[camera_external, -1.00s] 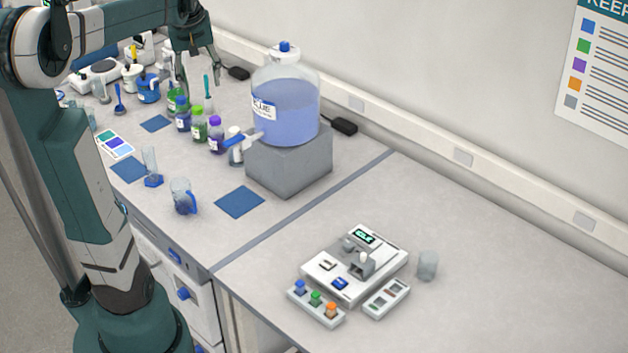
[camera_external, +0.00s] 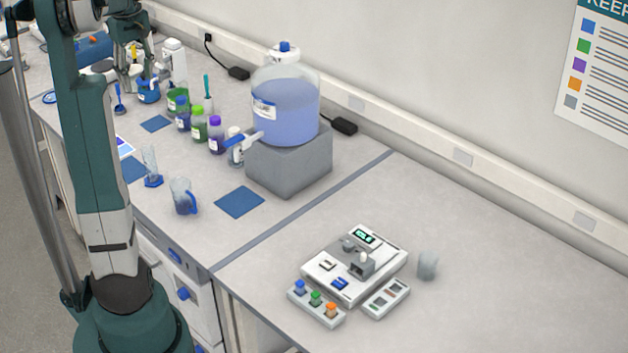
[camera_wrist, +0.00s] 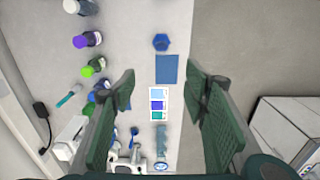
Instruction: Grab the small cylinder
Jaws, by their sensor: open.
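A clear graduated cylinder (camera_external: 151,160) with a blue hexagonal base stands upright near the bench's front edge, left of a beaker. In the wrist view this cylinder (camera_wrist: 161,42) shows from above, beyond my fingertips. A second clear cylinder (camera_wrist: 161,138) with a blue base shows low in the wrist view, between my fingers in the picture. My arm hides it in the external view. I cannot tell for certain which of the two is the small one. My gripper (camera_wrist: 161,82) is open and empty. It also shows in the external view (camera_external: 137,52), above the bench's far left part.
A colour card (camera_wrist: 158,103) and blue mat (camera_wrist: 168,68) lie between the cylinders. Several capped bottles (camera_external: 199,125) stand along one side. A beaker (camera_external: 183,196), a large carboy (camera_external: 285,110) on a grey block (camera_external: 290,160) and a balance (camera_external: 350,268) stand further right.

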